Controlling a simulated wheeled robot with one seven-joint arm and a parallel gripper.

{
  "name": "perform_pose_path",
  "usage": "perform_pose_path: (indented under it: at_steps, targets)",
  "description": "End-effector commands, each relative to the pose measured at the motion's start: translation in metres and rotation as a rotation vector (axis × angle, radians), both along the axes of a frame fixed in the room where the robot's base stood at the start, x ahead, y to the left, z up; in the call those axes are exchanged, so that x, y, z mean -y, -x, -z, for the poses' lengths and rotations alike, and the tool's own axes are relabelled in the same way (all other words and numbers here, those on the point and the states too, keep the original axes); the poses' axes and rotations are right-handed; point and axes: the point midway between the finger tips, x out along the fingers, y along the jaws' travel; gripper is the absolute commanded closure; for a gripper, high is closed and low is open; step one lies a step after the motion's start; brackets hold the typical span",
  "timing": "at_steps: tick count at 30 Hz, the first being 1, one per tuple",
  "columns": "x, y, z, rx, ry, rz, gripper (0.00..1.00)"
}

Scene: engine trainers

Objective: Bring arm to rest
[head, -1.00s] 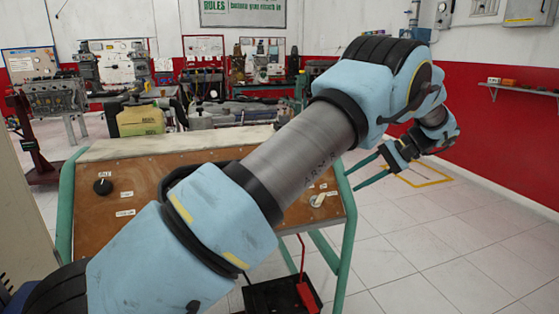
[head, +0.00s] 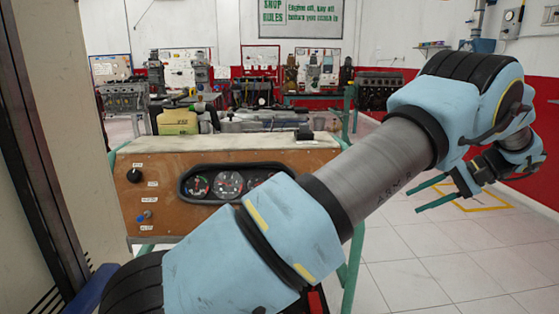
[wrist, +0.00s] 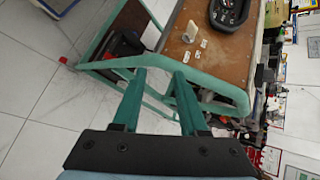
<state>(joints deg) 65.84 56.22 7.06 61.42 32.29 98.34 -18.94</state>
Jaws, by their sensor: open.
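My blue and grey arm reaches across the head view from the lower left to the upper right. My gripper (head: 430,193) is at the right end of it, its two green fingers apart with nothing between them. In the wrist view my gripper (wrist: 157,98) is also open and empty. Its fingers point toward the green tube frame of the engine trainer, which shows beyond them; I cannot tell the exact gap. The gripper hangs in the air to the right of the trainer's wooden panel (head: 160,180).
The trainer panel carries a gauge cluster (head: 228,184), partly hidden by my arm, and a black knob (head: 133,175). A yellow container (head: 178,121) stands behind it. Engines and benches line the back wall. The tiled floor (head: 420,270) at the right is clear.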

Motion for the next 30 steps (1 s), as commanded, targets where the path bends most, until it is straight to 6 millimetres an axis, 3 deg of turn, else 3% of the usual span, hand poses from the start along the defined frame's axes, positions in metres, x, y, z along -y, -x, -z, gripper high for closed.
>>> perform_pose_path:
  at_steps: [2, 8, 17, 23, 26, 30]
  targets:
    - [0.000, 0.000, 0.000, 0.000, 0.000, 0.000, 0.57]
    - [-0.025, -0.016, 0.001, -0.040, 0.042, -0.025, 0.57]
    - [-0.081, -0.040, 0.003, -0.117, 0.149, -0.085, 0.57]
    - [-0.145, -0.052, 0.006, -0.176, 0.281, -0.157, 0.57]
    - [-0.190, -0.052, 0.008, -0.199, 0.383, -0.211, 0.57]
    - [-0.265, -0.034, 0.010, -0.194, 0.574, -0.316, 0.57]
